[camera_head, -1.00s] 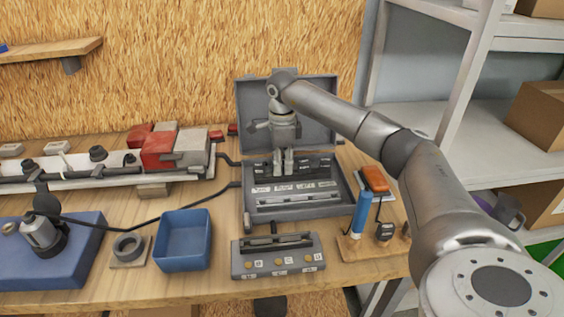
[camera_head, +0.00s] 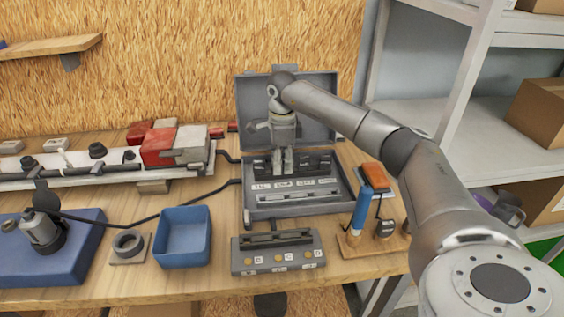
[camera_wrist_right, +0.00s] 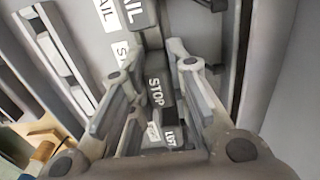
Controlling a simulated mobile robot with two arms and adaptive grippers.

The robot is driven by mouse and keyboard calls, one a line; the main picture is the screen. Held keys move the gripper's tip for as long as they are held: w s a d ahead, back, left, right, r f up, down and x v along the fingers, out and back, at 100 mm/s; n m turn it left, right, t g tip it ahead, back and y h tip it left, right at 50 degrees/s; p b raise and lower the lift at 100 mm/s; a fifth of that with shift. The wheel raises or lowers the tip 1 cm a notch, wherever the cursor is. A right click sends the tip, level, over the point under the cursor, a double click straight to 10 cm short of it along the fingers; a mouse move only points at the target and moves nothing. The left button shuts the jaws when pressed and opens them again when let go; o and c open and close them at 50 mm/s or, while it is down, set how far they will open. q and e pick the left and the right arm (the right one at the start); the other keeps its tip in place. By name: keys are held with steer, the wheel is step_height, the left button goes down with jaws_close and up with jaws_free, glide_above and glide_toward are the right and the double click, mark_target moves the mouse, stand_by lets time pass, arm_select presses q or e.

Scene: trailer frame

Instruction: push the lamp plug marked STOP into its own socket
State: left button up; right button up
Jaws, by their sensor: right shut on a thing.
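The STOP plug (camera_wrist_right: 157,92) is a dark block with white lettering, between the fingers of my right gripper (camera_wrist_right: 156,70) in the right wrist view. The gripper is shut on it. In the head view my right gripper (camera_head: 283,170) points down into the open grey case (camera_head: 262,210), at its back row of dark plugs. A TAIL plug (camera_wrist_right: 140,14) and a plug that seems to read LEFT (camera_wrist_right: 171,138) sit on either side of it. White labels (camera_head: 295,185) line the case in front. I cannot tell whether the plug's lower end is seated. My left gripper is not in view.
A grey block with a slot and marked buttons (camera_head: 278,262) stands in front of the case. A blue bin (camera_head: 183,257) is to its left, and a small wooden stand (camera_head: 362,245) with a blue-handled tool to its right. The case's raised lid (camera_head: 320,110) stands close behind my gripper.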

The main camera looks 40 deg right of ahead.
steer(key=o, duration=1.2)
steer(key=shift+c, duration=0.2)
steer(key=shift+r+p, duration=2.95)
steer(key=shift+r, duration=0.55)
